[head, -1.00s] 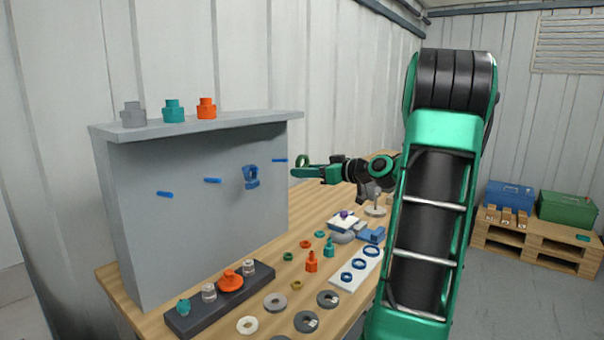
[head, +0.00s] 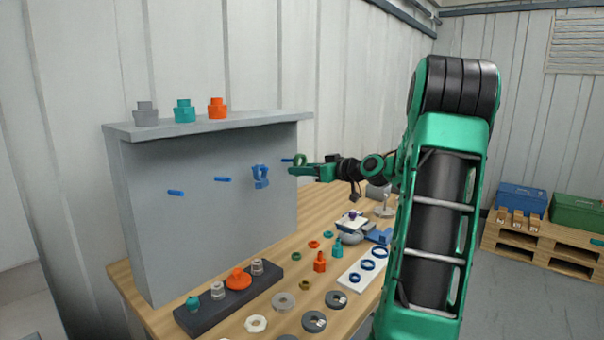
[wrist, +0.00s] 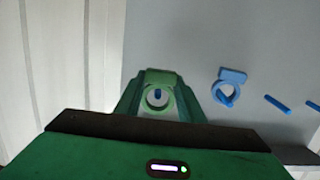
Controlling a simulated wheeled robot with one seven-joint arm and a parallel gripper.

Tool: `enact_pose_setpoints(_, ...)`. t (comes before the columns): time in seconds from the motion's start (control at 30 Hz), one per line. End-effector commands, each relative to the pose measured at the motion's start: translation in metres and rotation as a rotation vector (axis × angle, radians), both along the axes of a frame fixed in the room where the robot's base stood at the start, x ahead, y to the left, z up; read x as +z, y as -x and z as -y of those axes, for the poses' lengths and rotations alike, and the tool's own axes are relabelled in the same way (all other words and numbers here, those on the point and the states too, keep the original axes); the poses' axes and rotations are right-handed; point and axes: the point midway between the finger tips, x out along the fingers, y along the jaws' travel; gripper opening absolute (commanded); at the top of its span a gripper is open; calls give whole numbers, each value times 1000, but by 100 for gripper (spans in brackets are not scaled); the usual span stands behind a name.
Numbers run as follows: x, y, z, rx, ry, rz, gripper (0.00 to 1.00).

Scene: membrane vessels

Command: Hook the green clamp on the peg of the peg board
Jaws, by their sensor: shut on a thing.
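The peg board (head: 215,230) is a grey upright panel with a row of blue pegs. The green clamp (head: 299,158) is at the board's right end, held in my gripper (head: 303,170). In the wrist view, the clamp (wrist: 159,76) sits between the two green fingers (wrist: 158,88), its ring facing the board. The rightmost blue peg (head: 287,160) shows through the ring's opening in the wrist view (wrist: 157,94). In the head view the peg's tip meets the ring; how deep it reaches inside is unclear.
A blue clamp (head: 260,177) hangs on the neighbouring peg, close to the left of my gripper. Two more pegs (head: 222,179) are bare. Fittings (head: 185,112) stand on the board's top ledge. The wooden table (head: 322,206) below carries rings, bottles and a dark rack (head: 215,308).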

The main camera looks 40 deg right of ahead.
Motion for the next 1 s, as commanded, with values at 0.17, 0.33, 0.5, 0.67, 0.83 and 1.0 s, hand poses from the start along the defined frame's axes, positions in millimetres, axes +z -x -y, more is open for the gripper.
enact_pose_setpoints(0.17,-1,-9,-2,1,0,0,13)
enact_pose_setpoints(0.33,-1,-18,-3,0,1,-1,13)
enact_pose_setpoints(0.5,-2,-27,-5,2,0,0,13)
enact_pose_setpoints(0.67,-5,-34,-6,1,-1,0,13)
enact_pose_setpoints(0.83,-8,-39,-6,1,0,0,13)
enact_pose_setpoints(1.0,-11,-42,-7,1,0,0,13)
